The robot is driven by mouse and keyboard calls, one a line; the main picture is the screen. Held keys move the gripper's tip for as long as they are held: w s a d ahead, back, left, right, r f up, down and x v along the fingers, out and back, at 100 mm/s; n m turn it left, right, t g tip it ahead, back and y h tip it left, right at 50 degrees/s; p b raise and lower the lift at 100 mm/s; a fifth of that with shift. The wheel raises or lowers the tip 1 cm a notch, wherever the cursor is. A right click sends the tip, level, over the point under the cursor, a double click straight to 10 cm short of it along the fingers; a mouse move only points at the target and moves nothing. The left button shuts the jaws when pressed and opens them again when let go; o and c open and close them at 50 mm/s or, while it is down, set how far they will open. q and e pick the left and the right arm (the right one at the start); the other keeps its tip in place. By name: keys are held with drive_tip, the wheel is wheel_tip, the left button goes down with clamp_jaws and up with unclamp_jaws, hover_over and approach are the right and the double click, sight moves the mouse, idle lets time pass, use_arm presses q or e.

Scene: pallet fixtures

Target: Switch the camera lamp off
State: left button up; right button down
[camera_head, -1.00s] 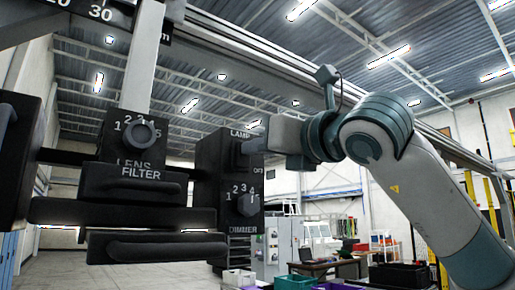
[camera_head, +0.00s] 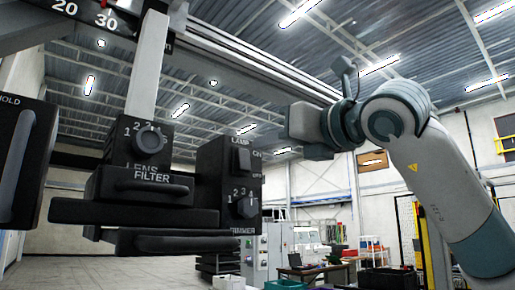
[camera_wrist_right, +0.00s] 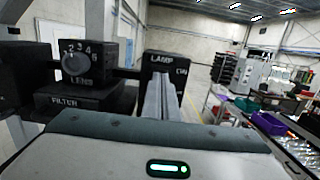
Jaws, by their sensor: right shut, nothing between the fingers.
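The black lamp control box (camera_head: 217,178) is at the left centre of the head view. Its lamp switch (camera_head: 243,160) sits beside the ON and OFF marks; I cannot tell which side is pressed. A dimmer knob (camera_head: 246,207) is below it. My right gripper (camera_head: 291,124) is right of the box, a little above the switch, apart from it in the picture. In the right wrist view my right gripper's fingers (camera_wrist_right: 166,101) are together and empty, covering part of the lamp box (camera_wrist_right: 158,62). My left gripper is not in view.
A black block marked HOLD (camera_head: 15,150) is at the far left. Metal rails run overhead. Cabinets and bins (camera_wrist_right: 284,124) stand farther back.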

drive_tip(key=s+d+r+b, duration=0.1)
drive_tip(key=s+d+b, duration=0.3)
drive_tip(key=s, duration=0.3)
drive_tip(key=shift+s+d+r, duration=0.15)
drive_tip(key=shift+d+r, duration=0.25)
drive_tip(key=shift+d, duration=0.5)
drive_tip(key=shift+s, duration=0.1)
